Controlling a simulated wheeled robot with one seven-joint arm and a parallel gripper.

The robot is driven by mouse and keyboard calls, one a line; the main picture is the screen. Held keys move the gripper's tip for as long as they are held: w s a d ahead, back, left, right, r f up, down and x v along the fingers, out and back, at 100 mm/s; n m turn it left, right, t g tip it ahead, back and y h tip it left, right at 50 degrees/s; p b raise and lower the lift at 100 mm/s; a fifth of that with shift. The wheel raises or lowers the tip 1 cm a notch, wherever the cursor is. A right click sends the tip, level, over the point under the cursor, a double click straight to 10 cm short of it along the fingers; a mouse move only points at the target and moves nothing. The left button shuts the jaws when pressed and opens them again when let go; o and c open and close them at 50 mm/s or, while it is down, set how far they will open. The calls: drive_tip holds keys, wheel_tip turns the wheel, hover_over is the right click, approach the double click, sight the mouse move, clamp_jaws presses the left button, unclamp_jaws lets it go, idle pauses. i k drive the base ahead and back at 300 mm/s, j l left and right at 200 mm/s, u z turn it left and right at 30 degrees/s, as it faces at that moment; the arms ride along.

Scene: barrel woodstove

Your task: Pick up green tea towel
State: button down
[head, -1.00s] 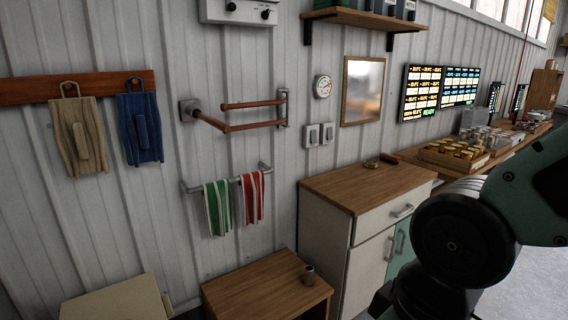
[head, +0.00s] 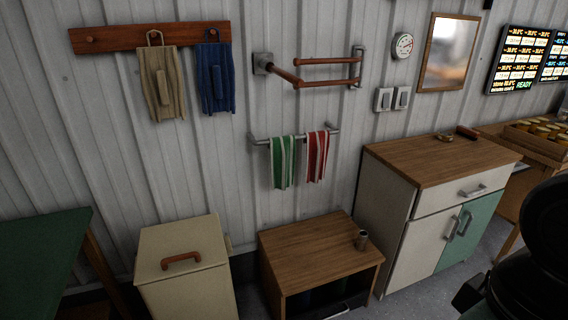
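The green tea towel (head: 283,162), with white stripes, hangs on a metal wall rail (head: 262,140). A red and white striped towel (head: 317,156) hangs just to its right on the same rail. Both hang free above a low wooden bench. My gripper is not in view. Only a dark part of my arm shows at the right edge, well to the right of the towels.
Wooden swing arms (head: 325,62) stick out above the rail.

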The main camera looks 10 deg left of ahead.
sight(282, 148)
drive_tip(key=i+u, duration=0.15)
drive_tip(key=i, duration=0.3)
drive_tip(key=i+u, duration=0.15)
drive_tip(key=i, duration=0.35)
drive_tip(key=i+l+u, duration=0.15)
drive_tip(key=i, duration=0.3)
drive_tip(key=i+l+u, duration=0.15)
drive_tip(key=i, duration=0.3)
